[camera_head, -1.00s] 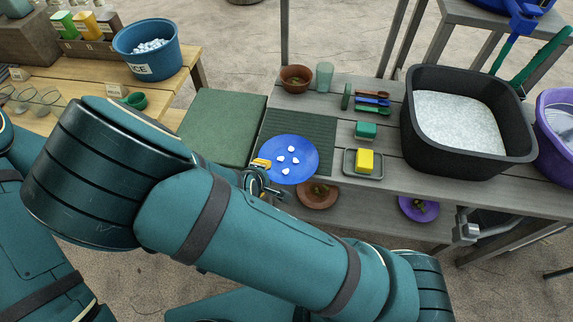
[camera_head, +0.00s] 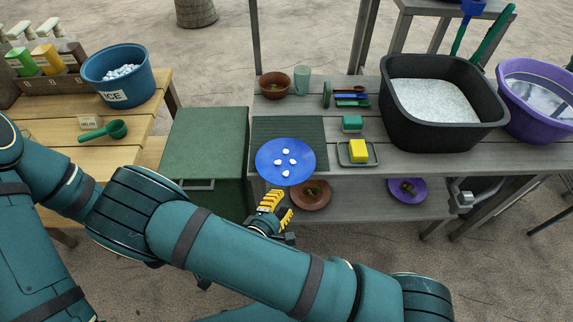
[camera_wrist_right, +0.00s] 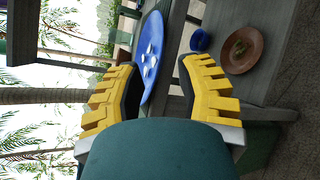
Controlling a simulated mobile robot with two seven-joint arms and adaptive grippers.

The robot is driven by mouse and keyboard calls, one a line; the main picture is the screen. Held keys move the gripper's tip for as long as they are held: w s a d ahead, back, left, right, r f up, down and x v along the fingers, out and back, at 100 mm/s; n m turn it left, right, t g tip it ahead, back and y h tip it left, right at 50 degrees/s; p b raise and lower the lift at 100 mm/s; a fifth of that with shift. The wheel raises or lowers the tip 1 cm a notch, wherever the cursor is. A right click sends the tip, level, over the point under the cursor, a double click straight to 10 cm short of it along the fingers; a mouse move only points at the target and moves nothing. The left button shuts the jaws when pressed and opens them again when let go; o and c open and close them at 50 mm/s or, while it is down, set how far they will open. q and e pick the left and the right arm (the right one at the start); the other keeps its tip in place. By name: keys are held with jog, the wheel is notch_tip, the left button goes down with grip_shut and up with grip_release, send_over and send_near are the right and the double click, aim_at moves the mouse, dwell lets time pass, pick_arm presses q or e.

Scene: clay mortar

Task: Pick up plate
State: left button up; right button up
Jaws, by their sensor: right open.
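A round blue plate (camera_head: 274,168) with several white pieces on it lies at the front edge of the grey table, partly over the dark green ribbed mat (camera_head: 306,130). In the right wrist view the blue plate (camera_wrist_right: 154,32) shows nearly edge-on, beyond and between the fingertips. My right gripper (camera_head: 270,201), with yellow fingers, is just in front of and below the plate's near rim. It is open and empty, and its fingers also show in the right wrist view (camera_wrist_right: 157,70). My left gripper is not in view.
A brown plate (camera_head: 322,201) and a purple plate (camera_head: 418,193) with scraps sit on the lower shelf. A soap dish (camera_head: 372,160) with a yellow sponge (camera_head: 358,148), a black tub (camera_head: 400,133) and a green box (camera_head: 205,140) stand around the blue plate.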

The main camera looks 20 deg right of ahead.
aim_at(304, 177)
jog(key=shift+s+d+b+x, duration=0.1)
jog(key=shift+b+x, duration=0.55)
jog(key=shift+x, duration=2.55)
jog(key=shift+s+d+b+x, duration=0.1)
jog(key=shift+b+x, duration=0.5)
jog(key=shift+x, duration=2.6)
grip_shut()
